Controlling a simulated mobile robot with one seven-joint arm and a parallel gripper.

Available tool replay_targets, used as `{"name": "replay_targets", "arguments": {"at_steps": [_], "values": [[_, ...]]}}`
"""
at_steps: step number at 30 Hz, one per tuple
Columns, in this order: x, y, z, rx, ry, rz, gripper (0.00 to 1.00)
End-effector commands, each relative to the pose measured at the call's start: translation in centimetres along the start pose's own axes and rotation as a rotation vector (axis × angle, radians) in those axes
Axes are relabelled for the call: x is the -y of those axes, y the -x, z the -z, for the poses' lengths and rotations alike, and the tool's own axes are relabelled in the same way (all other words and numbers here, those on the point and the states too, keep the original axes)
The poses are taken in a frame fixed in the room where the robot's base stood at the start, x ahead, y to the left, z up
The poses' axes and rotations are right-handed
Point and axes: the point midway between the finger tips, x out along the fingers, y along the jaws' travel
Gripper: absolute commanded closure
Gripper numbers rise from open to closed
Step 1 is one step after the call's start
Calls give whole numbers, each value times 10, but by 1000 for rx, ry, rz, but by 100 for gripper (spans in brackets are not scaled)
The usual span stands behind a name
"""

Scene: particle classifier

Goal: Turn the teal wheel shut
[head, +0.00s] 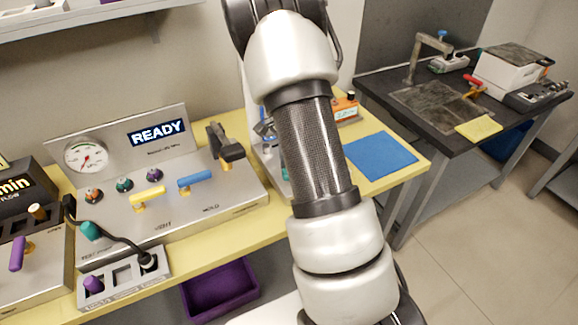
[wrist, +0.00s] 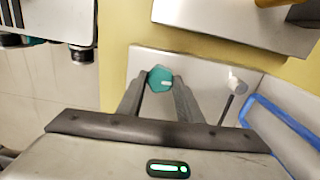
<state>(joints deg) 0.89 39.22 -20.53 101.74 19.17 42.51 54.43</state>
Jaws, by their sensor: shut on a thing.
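The teal wheel (wrist: 158,76), a small faceted knob with a pale mark, stands on a light metal plate (wrist: 145,60) in the wrist view. My gripper (wrist: 160,84) has a finger on either side of it and is shut on it. In the head view my arm covers the gripper and most of that spot; only a sliver of the metal unit (head: 263,160) shows left of the arm.
In the head view a steel READY panel (head: 225,195) with levers and knobs is left of my arm, and a blue mat (head: 380,155) lies right.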

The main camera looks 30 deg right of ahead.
Motion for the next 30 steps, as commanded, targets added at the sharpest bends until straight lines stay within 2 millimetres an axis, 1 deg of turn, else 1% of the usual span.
{"name": "replay_targets", "arguments": {"at_steps": [3, 4, 7, 16, 20, 23, 30], "values": [[1, 1, 1, -1, 1, 3, 90], [1, 1, 0, -1, 1, 3, 66], [1, 1, 0, -1, 1, 3, 49], [0, 2, 0, -1, 2, 1, 49], [1, 12, 0, -1, 2, 4, 49], [2, 30, 0, -2, 3, 5, 49], [1, 89, 0, -1, 3, 6, 49]]}}
